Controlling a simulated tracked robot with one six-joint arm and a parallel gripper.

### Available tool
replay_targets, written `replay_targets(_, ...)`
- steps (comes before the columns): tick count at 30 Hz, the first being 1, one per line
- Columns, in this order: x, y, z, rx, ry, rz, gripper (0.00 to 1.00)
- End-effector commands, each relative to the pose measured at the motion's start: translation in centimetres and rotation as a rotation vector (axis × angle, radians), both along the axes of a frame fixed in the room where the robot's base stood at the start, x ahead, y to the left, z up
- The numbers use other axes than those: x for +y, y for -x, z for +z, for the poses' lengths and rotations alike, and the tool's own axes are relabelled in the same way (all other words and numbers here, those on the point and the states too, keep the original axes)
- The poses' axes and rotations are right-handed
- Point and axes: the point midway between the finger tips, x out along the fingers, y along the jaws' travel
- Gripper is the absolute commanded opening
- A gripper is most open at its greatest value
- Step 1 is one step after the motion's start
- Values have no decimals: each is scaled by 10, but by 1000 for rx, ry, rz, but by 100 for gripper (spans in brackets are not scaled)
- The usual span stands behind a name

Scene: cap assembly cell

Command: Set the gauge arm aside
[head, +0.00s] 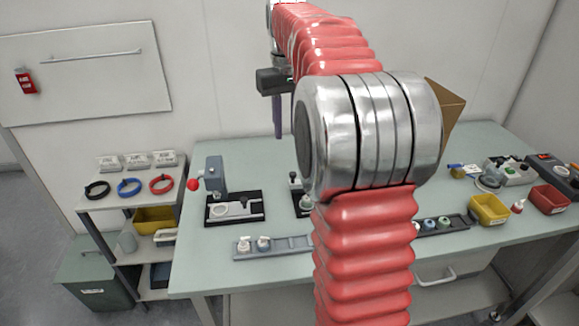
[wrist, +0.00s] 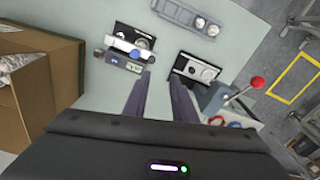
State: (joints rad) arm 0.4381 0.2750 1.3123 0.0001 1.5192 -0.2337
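In the wrist view, a fixture with a black base (wrist: 130,34) and a pale plate stands upper left. In the head view the same fixture (head: 301,206) is mostly hidden behind my arm. My gripper (wrist: 161,79) has its two dark fingers apart, with only bare table between them. In the head view its finger (head: 278,122) points down above the back of the table.
A second fixture (head: 234,208) stands left beside a press with a red-knobbed lever (head: 193,184). A grey rail (head: 272,247) holds small white parts in front. A cardboard box (wrist: 45,95) stands at left in the wrist view. Yellow (head: 489,209) and red bins stand right.

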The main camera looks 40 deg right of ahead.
Motion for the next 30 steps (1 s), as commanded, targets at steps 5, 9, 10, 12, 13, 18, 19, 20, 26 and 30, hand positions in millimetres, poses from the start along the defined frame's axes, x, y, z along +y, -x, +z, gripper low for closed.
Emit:
replay_targets(5,-21,-8,-7,26,-12,-15,25)
replay_targets(9,-27,-9,-8,31,-15,-18,25)
replay_targets(10,-27,-9,-8,32,-16,-18,25)
replay_targets(12,-27,-9,-8,32,-15,-17,25)
replay_targets(13,-27,-9,-8,32,-15,-17,25)
replay_targets(18,-26,-9,-8,31,-15,-17,25)
replay_targets(19,-26,-9,-8,32,-15,-17,25)
replay_targets(20,-26,-9,-9,32,-15,-17,25)
replay_targets(26,-26,-9,-22,33,-16,-18,25)
replay_targets(30,-26,-9,-41,34,-16,-18,25)
